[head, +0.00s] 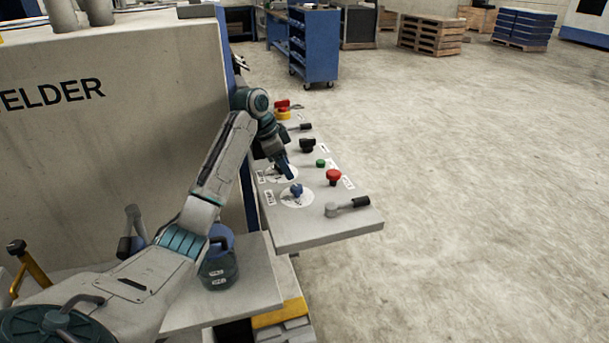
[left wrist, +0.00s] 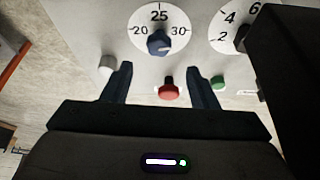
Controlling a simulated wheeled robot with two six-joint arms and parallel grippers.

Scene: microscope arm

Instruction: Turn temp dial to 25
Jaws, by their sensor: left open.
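The temp dial is a blue knob (head: 297,190) on a white disc, on the near part of the grey control panel (head: 315,231). In the left wrist view the blue knob (left wrist: 158,42) sits below the printed 25, with 20 at its left and 30 at its right. I cannot tell exactly where its pointer aims. My left gripper (head: 284,168) is above the panel, just beyond the knob in the head view. My right gripper is not in view.
A second dial (left wrist: 238,32) marked 4 and 6 is beside the temp dial. A red button (head: 333,177), a green button (head: 320,163) and a black-handled lever (head: 347,206) stand close by. The big machine housing (head: 110,130) is at the left.

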